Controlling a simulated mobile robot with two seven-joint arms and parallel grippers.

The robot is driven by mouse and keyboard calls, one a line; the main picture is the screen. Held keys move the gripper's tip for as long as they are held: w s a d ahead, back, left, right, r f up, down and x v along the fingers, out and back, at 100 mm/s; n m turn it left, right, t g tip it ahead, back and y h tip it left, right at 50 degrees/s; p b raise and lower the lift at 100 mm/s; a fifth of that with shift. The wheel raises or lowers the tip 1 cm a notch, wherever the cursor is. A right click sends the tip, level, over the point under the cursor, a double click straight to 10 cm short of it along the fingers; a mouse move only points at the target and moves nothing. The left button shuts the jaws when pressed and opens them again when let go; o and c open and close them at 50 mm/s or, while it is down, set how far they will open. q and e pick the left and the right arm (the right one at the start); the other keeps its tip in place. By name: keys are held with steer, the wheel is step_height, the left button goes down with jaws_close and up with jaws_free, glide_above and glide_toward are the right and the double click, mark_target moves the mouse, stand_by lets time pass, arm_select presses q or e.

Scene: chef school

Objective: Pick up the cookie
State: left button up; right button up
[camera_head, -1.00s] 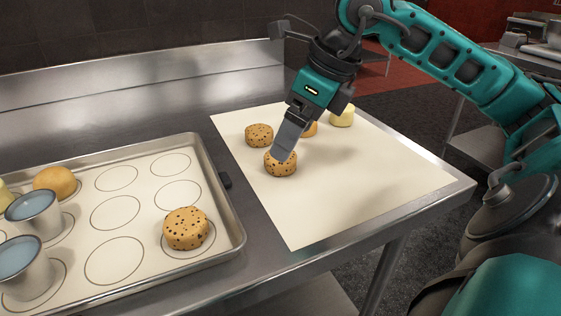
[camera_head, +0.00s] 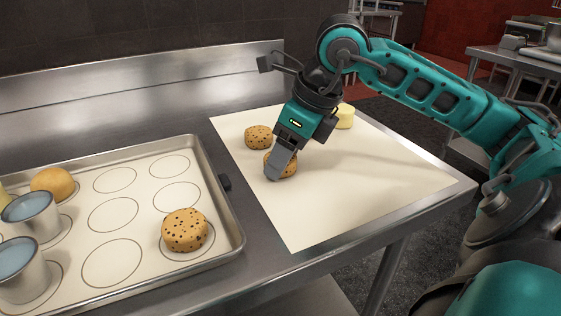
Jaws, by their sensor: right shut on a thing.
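Two chocolate-chip cookies sit on the cream paper sheet (camera_head: 350,190) on the metal table. My right gripper (camera_head: 275,172) reaches down from the upper right and is shut on the nearer cookie (camera_head: 289,167), which still appears to be at sheet level. The near finger covers part of that cookie. The other chip cookie (camera_head: 258,137) lies just behind and to the left, apart from the gripper. A third chip cookie (camera_head: 185,230) sits on the baking tray. My left gripper does not show.
The baking tray (camera_head: 233,238) at left has empty printed circles, a plain golden bun (camera_head: 53,183) and two metal cups (camera_head: 31,215) of bluish content. A pale yellow piece (camera_head: 345,116) stands behind my right arm. The sheet's front right is clear.

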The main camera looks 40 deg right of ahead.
steer(key=c, duration=0.4)
steer(key=shift+r, duration=0.1)
steer(key=shift+c, duration=0.2)
